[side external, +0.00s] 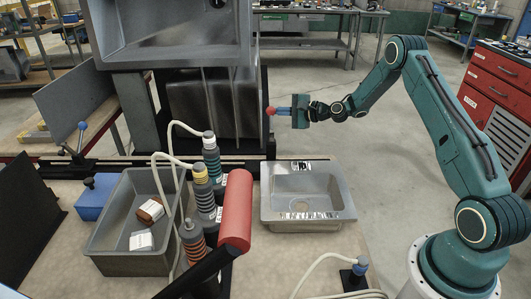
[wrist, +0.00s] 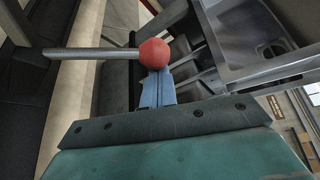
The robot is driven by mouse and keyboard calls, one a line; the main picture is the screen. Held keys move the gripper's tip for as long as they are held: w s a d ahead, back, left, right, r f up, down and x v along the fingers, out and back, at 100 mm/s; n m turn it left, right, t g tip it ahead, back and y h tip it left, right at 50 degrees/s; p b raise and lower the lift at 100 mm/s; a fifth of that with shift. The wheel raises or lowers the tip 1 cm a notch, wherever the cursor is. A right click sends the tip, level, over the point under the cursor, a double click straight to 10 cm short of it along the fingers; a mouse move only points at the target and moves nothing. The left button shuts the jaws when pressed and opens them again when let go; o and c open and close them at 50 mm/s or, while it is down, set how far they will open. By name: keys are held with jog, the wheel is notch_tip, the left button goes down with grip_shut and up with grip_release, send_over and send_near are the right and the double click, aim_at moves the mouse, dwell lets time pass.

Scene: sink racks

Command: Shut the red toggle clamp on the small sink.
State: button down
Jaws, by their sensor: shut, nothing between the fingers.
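The clamp lever has a red ball knob (side external: 270,111), seen at the edge of the sink rack in the side view. In the wrist view the red knob (wrist: 154,53) sits on the end of a grey rod (wrist: 90,53) that runs to the left. My gripper (side external: 280,111) points left, with its blue fingers shut and empty. In the wrist view the fingertips of my gripper (wrist: 157,72) are right at the knob; I cannot tell whether they touch it. The clamp's base is hidden. A small steel sink (side external: 266,205) lies on the bench below.
A large steel sink (side external: 170,52) stands in the rack, with more sinks (side external: 190,100) behind it. A thick red handle (side external: 235,200) and several grey bottle-like tools (side external: 202,190) stand in front. A grey bin (side external: 100,235) is at left.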

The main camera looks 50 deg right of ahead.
jog(key=s+a+r+n, duration=0.1)
jog(key=s+a+r, duration=0.4)
jog(key=s+a, duration=0.3)
jog(key=shift+t, duration=0.4)
dwell(0.5)
jog(key=shift+a, duration=0.1)
dwell(0.4)
jog(key=shift+w+d+r, duration=0.95)
jog(key=shift+d+r, duration=0.1)
jog(key=shift+d, duration=0.45)
jog(key=s+d+f, duration=0.2)
jog(key=s+d, duration=0.1)
jog(key=s, duration=0.6)
jog(key=shift+d+f, duration=0.3)
jog(key=shift+d, duration=0.05)
jog(key=shift+a, duration=0.1)
